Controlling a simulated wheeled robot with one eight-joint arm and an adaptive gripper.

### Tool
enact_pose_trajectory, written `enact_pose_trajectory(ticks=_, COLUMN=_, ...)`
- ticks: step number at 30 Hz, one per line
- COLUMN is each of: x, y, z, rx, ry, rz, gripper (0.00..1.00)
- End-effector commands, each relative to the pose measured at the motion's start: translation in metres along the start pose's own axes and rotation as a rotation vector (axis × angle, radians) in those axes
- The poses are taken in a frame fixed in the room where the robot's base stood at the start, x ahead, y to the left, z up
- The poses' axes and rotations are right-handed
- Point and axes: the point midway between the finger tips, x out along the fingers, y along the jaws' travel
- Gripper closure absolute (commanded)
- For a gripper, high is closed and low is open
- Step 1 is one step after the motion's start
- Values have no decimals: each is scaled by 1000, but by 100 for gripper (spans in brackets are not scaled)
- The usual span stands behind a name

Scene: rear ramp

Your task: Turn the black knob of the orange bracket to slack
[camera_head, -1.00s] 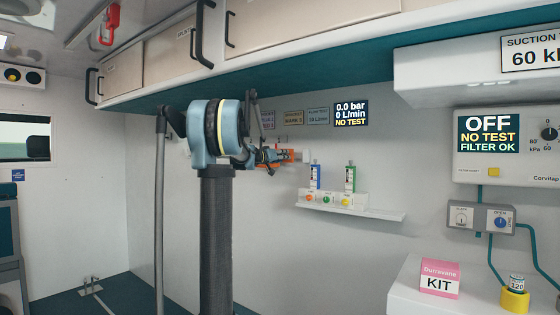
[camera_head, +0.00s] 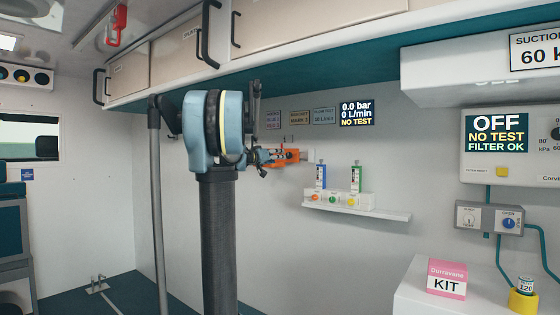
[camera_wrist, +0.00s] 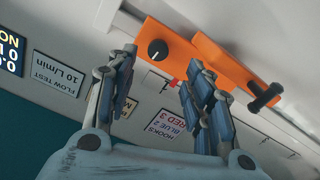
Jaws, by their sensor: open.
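The orange bracket (camera_wrist: 205,62) is fixed to the pale wall and runs diagonally across the wrist view. It also shows small in the head view (camera_head: 289,155). Its round black knob (camera_wrist: 157,49) has a white pointer line and sits near the bracket's upper left end. A black peg-like handle (camera_wrist: 265,96) sticks out at the other end. My gripper (camera_wrist: 163,65) is open and empty, its fingers spread apart below the knob in the picture. The knob shows between the fingertips, with no clear contact. In the head view my gripper (camera_head: 263,158) is at the bracket's left side, partly hidden.
Wall labels (camera_wrist: 172,136) and a dark display (camera_head: 355,112) are near the bracket. A white shelf (camera_head: 385,213) with blue and green flowmeters (camera_head: 320,176) is below right. Overhead cabinets (camera_head: 300,22) hang above. A pink kit box (camera_head: 447,279) stands on the counter at lower right.

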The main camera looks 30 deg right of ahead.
Motion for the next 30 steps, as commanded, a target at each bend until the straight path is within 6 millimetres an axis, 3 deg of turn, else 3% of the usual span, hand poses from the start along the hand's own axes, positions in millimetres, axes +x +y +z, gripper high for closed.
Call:
enact_pose_trajectory(ticks=7, x=-24, y=-1, z=0, rx=0, ry=0, rz=-1, gripper=53)
enact_pose_trajectory(ticks=25, x=-26, y=0, z=1, rx=-1, ry=-2, rz=0, gripper=53)
enact_pose_trajectory(ticks=30, x=-48, y=4, z=20, rx=-8, ry=-53, rz=-11, gripper=53)
